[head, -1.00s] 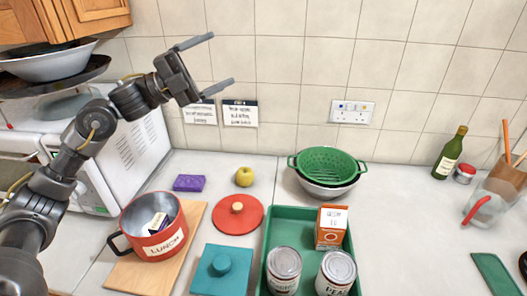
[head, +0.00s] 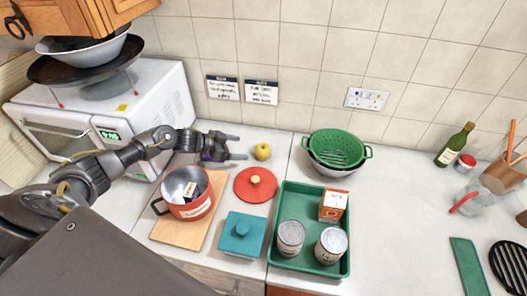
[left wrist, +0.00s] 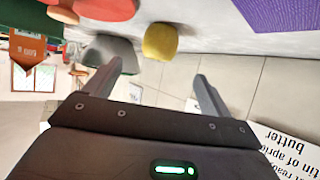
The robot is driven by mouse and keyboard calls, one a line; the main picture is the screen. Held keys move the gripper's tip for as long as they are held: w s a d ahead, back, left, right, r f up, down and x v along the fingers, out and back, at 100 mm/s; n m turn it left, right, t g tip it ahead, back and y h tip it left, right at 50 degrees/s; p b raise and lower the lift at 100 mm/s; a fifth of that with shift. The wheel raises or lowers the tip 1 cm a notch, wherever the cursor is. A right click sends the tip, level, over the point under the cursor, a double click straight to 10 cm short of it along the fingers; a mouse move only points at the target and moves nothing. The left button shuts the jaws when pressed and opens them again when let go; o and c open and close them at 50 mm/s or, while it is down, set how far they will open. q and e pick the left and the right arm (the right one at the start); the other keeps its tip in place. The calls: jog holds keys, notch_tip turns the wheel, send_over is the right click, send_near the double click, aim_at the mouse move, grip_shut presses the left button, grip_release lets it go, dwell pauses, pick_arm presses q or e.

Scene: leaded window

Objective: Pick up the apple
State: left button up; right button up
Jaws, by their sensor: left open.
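The yellow apple (head: 263,151) sits on the counter near the back wall, just right of my left gripper (head: 240,147). My left gripper is open and empty, its two fingers pointing right toward the apple. In the left wrist view, the apple (left wrist: 160,41) appears beyond the gap between the open fingertips (left wrist: 157,72), apart from them. My right gripper is not in view.
A purple block (left wrist: 282,14) lies near my left gripper. The red lid (head: 256,184), red pot (head: 186,193), teal dish (head: 242,236) and green tray (head: 311,271) stand nearer the front. A green colander (head: 338,146) stands right of the apple.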

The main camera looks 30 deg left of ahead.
aim_at(258, 148)
pick_arm(q)
jog(key=b+x, duration=0.2)
jog(key=x, duration=0.2)
jog(key=shift+f, duration=0.1)
jog(key=shift+w, duration=0.2)
jog(key=b+x, duration=0.4)
jog(key=x, duration=0.1)
jog(key=shift+d+r, duration=0.15)
jog(key=shift+r, duration=0.1)
jog(key=shift+w+d, duration=0.15)
jog(key=shift+r, duration=0.1)
jog(key=c, duration=1)
jog(key=shift+c, duration=0.5)
